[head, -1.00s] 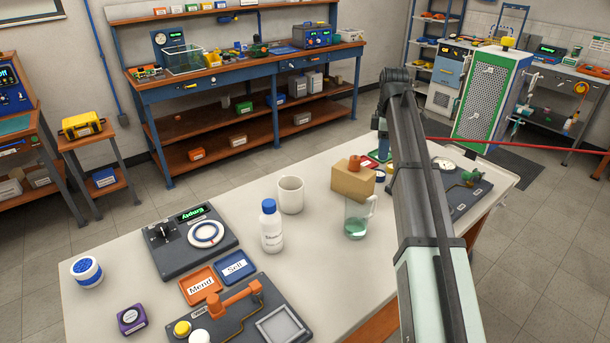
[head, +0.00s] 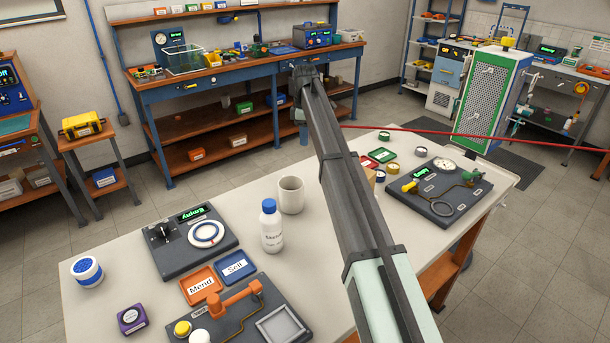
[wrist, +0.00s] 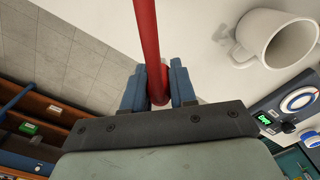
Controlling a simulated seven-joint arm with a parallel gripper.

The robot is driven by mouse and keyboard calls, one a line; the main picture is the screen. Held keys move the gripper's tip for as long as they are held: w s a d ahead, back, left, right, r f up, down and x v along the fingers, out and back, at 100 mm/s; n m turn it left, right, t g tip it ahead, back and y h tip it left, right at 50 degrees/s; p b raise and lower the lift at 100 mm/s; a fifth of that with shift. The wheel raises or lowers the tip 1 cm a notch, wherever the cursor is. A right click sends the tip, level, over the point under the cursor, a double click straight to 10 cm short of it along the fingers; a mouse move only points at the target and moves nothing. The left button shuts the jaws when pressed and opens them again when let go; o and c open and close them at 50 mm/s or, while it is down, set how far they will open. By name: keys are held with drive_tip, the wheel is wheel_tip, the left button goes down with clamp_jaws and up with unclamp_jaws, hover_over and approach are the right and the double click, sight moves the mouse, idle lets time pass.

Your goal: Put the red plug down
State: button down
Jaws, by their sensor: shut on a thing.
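My gripper (wrist: 158,92) shows in the wrist view with its two blue fingers on either side of a red rod-like piece (wrist: 146,40), which I take for the red plug and its lead. The gripper is shut on it. Its round lower end shows between the fingertips. In the head view my gripper (head: 300,115) is small and partly hidden by my arm, near the far edge of the white table (head: 120,262). A taut red line (head: 480,139) runs from behind my arm to the right edge. Whether the plug touches anything cannot be told.
A white mug (head: 291,195) and a bottle (head: 271,228) stand left of my arm. The mug also shows in the wrist view (wrist: 280,42). A gauge board (head: 437,192) lies on the right, a dial board (head: 190,240) on the left. My arm hides most of a cardboard box.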

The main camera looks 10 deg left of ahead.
sight(305, 174)
drive_tip(key=shift+f, duration=5.95)
drive_tip(key=c, duration=0.9)
unclamp_jaws()
drive_tip(key=shift+f, duration=0.15)
wheel_tip(305, 174, up, 12)
drive_tip(key=shift+r, duration=0.15)
drive_tip(key=shift+d, duration=0.1)
